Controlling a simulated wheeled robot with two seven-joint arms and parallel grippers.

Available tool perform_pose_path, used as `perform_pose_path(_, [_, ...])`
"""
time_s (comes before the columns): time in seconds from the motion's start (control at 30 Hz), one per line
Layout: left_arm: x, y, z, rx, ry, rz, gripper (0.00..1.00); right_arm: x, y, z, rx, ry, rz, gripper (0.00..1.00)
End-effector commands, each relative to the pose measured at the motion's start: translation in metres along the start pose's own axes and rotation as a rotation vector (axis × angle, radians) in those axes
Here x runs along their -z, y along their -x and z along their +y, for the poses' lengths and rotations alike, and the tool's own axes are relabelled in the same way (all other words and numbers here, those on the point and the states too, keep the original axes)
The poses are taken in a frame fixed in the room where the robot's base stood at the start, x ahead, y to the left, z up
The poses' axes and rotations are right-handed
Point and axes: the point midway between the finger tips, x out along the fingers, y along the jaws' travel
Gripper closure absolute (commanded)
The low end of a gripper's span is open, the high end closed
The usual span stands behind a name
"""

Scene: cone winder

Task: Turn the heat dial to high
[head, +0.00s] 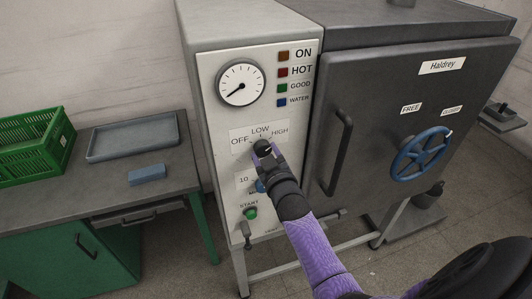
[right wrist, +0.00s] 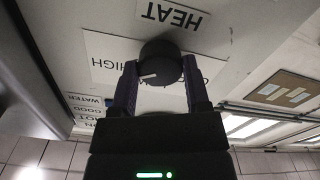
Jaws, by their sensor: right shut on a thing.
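The heat dial (head: 261,147) is a black round knob on the white control panel (head: 224,190), below the words OFF, LOW and HIGH. In the right wrist view the dial (right wrist: 160,62) sits between the two fingers of my right gripper (right wrist: 160,80), which is shut on its sides. In the head view my right gripper (head: 267,158) reaches the dial from below right. A white pointer mark (right wrist: 149,76) on the dial slants towards the HIGH side. Whether it lines up exactly with HIGH cannot be told. My left gripper is out of view.
Below the dial are a blue knob (head: 261,186), partly hidden by my gripper, and a green START button (head: 250,213). A dark door with a long handle (head: 341,150) and blue handwheel (head: 421,154) is to the right. A table with a grey tray (head: 138,138) stands left.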

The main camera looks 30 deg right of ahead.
Motion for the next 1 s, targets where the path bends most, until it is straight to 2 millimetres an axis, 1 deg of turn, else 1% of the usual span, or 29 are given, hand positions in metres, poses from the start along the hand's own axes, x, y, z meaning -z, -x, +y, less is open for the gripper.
perform_pose_path(0.57, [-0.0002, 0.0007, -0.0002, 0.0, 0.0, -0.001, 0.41, -0.0018, 0.0005, -0.0011, 0.002, -0.031, -0.005, 0.99])
perform_pose_path(0.6, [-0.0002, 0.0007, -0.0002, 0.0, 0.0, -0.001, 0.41, -0.0019, 0.0005, -0.0011, 0.002, -0.031, -0.005, 0.36])
perform_pose_path(0.67, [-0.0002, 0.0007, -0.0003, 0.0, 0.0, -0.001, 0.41, -0.0016, 0.0005, -0.001, 0.002, -0.031, -0.005, 0.23])
perform_pose_path(0.7, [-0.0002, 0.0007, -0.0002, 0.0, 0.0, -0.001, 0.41, -0.0015, 0.0004, -0.0009, 0.002, -0.031, -0.004, 0.15])
perform_pose_path(0.73, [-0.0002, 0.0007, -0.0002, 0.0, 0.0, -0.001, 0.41, -0.0013, 0.0004, -0.0008, 0.002, -0.03, -0.004, 0.08])
perform_pose_path(0.77, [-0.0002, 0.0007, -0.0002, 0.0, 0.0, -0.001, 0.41, -0.0012, 0.0003, -0.0008, 0.002, -0.03, -0.003, 0.04])
perform_pose_path(1.0, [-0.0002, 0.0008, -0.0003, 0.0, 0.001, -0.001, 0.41, -0.0006, 0.0004, -0.0004, 0.001, -0.029, -0.002, 0.04])
